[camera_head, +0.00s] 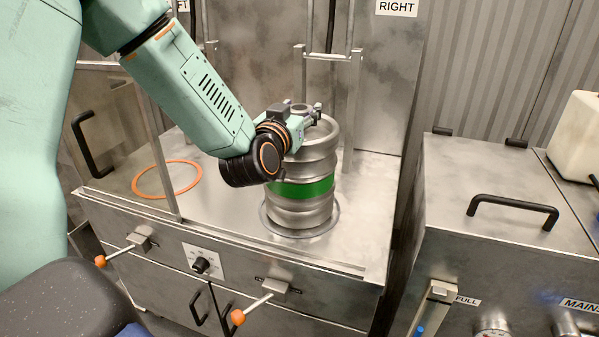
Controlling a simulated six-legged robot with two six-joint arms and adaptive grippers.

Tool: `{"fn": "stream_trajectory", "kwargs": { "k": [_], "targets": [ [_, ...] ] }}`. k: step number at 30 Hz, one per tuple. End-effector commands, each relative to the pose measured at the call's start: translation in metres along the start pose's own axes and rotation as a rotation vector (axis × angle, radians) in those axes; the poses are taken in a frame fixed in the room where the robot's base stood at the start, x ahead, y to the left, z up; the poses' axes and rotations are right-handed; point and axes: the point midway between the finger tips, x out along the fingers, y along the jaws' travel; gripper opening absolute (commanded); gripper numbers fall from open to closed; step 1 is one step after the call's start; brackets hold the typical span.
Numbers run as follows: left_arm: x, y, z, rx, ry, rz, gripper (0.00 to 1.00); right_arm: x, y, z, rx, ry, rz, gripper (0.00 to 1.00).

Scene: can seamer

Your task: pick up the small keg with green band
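The small keg (302,208) is silver with a green band (303,189) around its middle. It stands upright inside a grey ring on the steel worktop, under the RIGHT sign. My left arm comes in from the upper left, and my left gripper (312,113) is at the keg's top rim. The wrist covers part of the keg's upper left side. The fingers are small and partly hidden, so I cannot tell whether they are open or shut on the rim. My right gripper is not in view.
An orange ring (167,179) lies empty on the worktop (225,213) to the left. A metal frame (329,55) rises behind the keg. Levers with orange knobs (238,317) stick out at the front. A steel cabinet (500,195) with a black handle stands at the right.

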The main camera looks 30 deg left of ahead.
Motion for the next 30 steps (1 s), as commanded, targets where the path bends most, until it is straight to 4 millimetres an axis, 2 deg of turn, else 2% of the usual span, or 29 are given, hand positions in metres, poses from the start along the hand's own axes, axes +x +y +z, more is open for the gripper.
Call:
{"fn": "stream_trajectory", "kwargs": {
  "k": [2,17,30],
  "targets": [
    [-0.0001,0.0002,0.0002,0.000,-0.001,0.001,0.41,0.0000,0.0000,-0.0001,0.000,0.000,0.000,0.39],
    [-0.0003,0.0001,0.0010,0.000,-0.003,0.001,0.00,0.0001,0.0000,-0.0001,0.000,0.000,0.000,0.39],
    [0.0007,-0.0002,-0.0077,0.000,0.008,0.000,0.00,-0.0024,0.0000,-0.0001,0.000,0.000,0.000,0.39]
  ]
}}
